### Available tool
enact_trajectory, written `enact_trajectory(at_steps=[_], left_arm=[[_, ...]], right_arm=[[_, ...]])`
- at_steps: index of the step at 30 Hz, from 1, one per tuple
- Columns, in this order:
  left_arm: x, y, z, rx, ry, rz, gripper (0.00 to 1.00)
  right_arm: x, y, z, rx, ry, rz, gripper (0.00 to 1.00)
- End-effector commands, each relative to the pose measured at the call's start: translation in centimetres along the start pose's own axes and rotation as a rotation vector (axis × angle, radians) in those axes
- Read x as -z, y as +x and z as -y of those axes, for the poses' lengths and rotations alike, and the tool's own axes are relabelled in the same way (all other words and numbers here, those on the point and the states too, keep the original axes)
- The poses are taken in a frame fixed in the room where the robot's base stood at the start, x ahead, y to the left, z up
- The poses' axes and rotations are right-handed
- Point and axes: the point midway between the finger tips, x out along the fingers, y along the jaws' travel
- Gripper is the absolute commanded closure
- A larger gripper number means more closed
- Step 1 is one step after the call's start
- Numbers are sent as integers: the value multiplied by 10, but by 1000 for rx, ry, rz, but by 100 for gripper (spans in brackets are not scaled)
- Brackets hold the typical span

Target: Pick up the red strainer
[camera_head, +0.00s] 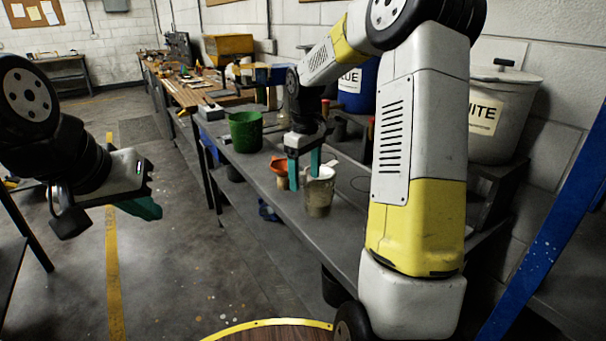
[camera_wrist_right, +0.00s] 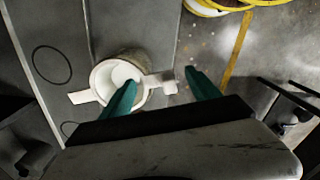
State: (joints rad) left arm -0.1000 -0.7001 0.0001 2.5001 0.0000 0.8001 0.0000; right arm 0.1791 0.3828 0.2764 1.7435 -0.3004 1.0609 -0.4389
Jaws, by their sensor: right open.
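A red-orange object (camera_head: 281,166), likely the red strainer, is on the grey bench in the head view, partly hidden behind my right gripper. My right gripper (camera_head: 304,170) points down with its teal fingers apart, in front of the red object and close to a beige cup (camera_head: 319,198). In the right wrist view my right gripper (camera_wrist_right: 160,80) is open. One finger overlaps a white strainer-like ring with side tabs (camera_wrist_right: 101,80) on the cup; contact is unclear. No red shows there. My left gripper (camera_head: 135,208) hangs over the floor at left; its finger gap is unclear.
A green bucket (camera_head: 245,131) stands on the bench (camera_head: 262,190) left of my right gripper. A blue bucket (camera_head: 358,90) and a lidded white bucket (camera_head: 505,105) stand by the wall. A blue post (camera_head: 548,235) is at right. Open floor lies left of the bench.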

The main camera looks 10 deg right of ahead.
Motion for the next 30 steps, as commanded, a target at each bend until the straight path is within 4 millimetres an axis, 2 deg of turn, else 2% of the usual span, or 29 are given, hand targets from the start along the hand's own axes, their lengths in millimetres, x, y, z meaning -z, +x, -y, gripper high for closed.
enact_trajectory(at_steps=[4, 12, 13, 19, 22, 30], left_arm=[[0, 0, 0, 0, 0, 0, 100], [0, 0, 0, 0, 0, 0, 100], [0, 0, 0, 0, 0, 0, 100], [0, 0, 0, 0, 0, 0, 100], [0, 0, 0, 0, 0, 0, 100], [0, 0, 0, 0, 0, 0, 100]], right_arm=[[0, 0, 0, 0, 0, 0, 31], [0, 0, 0, 0, 0, 0, 84], [0, -1, 0, 0, 0, 0, 88], [0, -1, 0, -1, 0, 0, 88], [0, -8, -1, -2, 0, -1, 88], [1, -60, -1, -3, 1, -4, 88]])
